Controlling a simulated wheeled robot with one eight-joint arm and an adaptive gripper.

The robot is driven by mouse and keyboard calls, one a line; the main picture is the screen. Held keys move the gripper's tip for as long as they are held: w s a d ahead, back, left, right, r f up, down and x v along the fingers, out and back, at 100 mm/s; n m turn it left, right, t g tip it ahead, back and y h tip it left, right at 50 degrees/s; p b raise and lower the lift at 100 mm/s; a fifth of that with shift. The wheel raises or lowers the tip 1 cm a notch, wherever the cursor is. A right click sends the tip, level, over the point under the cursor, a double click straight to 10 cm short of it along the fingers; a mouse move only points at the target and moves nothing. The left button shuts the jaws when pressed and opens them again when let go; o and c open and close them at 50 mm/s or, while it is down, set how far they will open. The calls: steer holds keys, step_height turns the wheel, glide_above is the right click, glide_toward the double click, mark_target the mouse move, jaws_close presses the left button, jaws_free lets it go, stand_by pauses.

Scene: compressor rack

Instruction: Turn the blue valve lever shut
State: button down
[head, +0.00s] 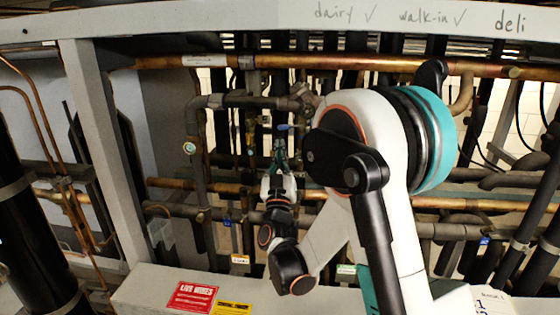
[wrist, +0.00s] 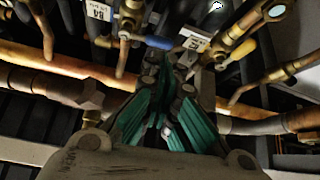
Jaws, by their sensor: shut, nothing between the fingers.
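The blue valve lever (wrist: 154,42) shows in the wrist view just beyond my fingertips, pointing sideways from a brass valve (wrist: 128,22) on its left. In the head view a small blue piece, likely the same lever (head: 284,127), shows just above my gripper (head: 280,148). My gripper, with green fingers, also shows in the wrist view (wrist: 166,72). It is shut with nothing in it. Its tips are close to the lever; I cannot tell whether they touch it.
White tags (wrist: 195,41) hang near the valves. Copper pipes (head: 400,66) and dark pipes crowd around. A grey frame post (head: 100,140) stands left, with a grey ledge (head: 140,290) below.

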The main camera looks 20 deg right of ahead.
mark_target(281, 129)
steer(key=p+x, duration=0.1)
steer(key=x, duration=0.4)
steer(key=shift+w+d+r+p, duration=0.1)
steer(key=shift+w+r+p, duration=0.05)
steer(key=shift+w+p, duration=0.15)
steer(key=m+h, duration=0.1)
steer(key=r+m+h+b, duration=0.1)
steer(key=m+g+b, duration=0.1)
steer(key=shift+w+r+m+h, duration=0.25)
steer(key=shift+m+h, duration=0.05)
steer(key=shift+h, duration=0.1)
steer(key=shift+b, duration=0.35)
